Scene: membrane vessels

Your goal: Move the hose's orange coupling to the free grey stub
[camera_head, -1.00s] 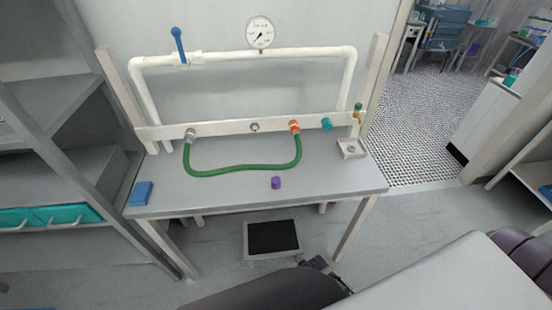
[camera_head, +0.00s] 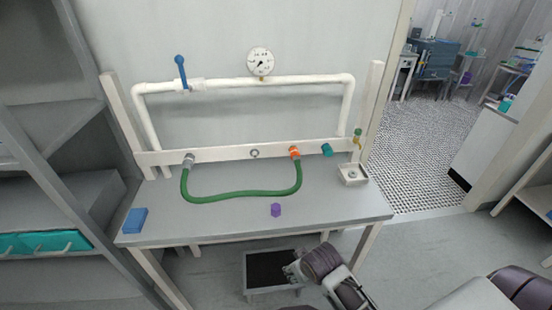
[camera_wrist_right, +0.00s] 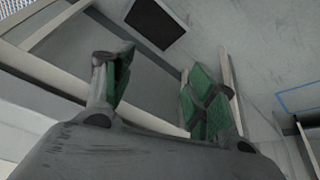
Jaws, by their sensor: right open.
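The green hose (camera_head: 240,196) hangs in a U over the bench top. Its orange coupling (camera_head: 295,153) is on the white rail, at the hose's right end. The hose's left end joins a grey fitting (camera_head: 189,161) on the same rail. The free grey stub (camera_head: 254,153) is bare, between these two. My right gripper (camera_head: 291,270) is in front of and below the bench edge, well apart from the hose. The right wrist view shows its green-padded fingers (camera_wrist_right: 155,78) spread with nothing between them. My left gripper is not in view.
The rail (camera_head: 225,154) also carries a teal cap (camera_head: 327,150). A brass tap (camera_head: 357,140) is above a small tray (camera_head: 352,176). A purple piece (camera_head: 276,210) and a blue block (camera_head: 134,220) lie on the bench (camera_head: 220,226). A step (camera_head: 260,270) stands below.

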